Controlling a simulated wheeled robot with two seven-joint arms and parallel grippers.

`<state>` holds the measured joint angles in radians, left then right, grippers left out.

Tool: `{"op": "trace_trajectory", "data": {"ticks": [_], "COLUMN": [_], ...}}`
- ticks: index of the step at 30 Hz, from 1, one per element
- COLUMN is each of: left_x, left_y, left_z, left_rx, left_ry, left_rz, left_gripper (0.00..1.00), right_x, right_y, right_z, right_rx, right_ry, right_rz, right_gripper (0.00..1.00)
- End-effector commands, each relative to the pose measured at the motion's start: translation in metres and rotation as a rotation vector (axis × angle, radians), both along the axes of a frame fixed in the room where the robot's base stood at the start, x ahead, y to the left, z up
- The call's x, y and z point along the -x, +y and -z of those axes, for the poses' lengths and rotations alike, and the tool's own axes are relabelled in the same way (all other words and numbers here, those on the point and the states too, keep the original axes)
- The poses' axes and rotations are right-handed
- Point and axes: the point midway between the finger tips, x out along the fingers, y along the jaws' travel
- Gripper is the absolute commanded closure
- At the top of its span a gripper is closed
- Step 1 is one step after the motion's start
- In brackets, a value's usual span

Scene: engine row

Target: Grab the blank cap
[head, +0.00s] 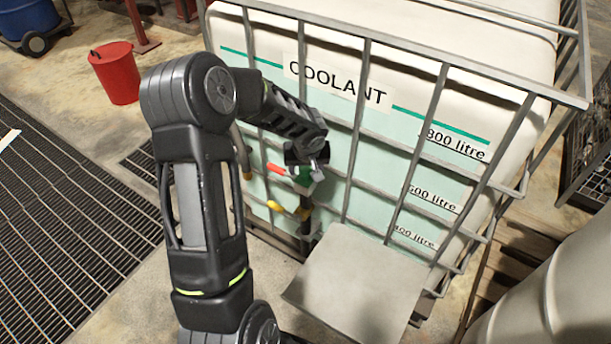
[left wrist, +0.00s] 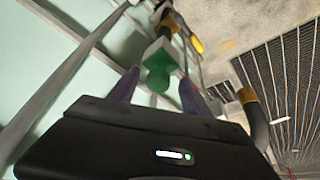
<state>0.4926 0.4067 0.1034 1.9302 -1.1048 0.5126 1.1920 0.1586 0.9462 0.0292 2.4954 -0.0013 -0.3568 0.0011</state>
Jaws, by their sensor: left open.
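A green cap-like piece (head: 304,175), apparently the blank cap, sits at the valve fittings on the front of the coolant tank. In the left wrist view the green piece (left wrist: 158,76) shows between my two fingers, with a white block behind it. My left gripper (head: 314,163) is right at the green piece in the head view, which its dark body partly covers. In the left wrist view the left gripper (left wrist: 157,88) is open, with a gap visible on both sides of the green piece. My right gripper is not in view.
The caged coolant tank (head: 330,130) stands close behind the fittings. A red handle (head: 276,169) and a yellow handle (head: 275,206) stick out nearby. A pale panel (head: 358,285) is in front below. A red bucket (head: 116,73) and floor grating (head: 70,220) lie left.

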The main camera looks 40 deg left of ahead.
Motion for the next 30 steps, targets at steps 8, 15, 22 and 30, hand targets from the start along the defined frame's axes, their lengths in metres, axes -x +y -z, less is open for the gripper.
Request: {"op": "trace_trajectory", "data": {"ticks": [8,15,22,30], "left_x": [-0.011,-0.011,-0.011,-0.011], "left_y": [0.009,0.009,0.009,0.009], "left_z": [0.031,0.032,0.032,0.032], "left_rx": [0.002,0.0,0.001,0.001], "left_ry": [0.0,-0.002,-0.001,-0.001], "left_rz": [-0.001,-0.001,-0.001,-0.001], "left_gripper": [0.43,0.43,0.43,0.54], "right_x": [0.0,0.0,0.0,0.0], "right_y": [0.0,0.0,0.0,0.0], "right_z": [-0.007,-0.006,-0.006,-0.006], "right_rx": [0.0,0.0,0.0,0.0], "right_ry": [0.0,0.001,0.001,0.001], "right_rz": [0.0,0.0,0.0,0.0], "right_gripper": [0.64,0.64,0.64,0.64]}}
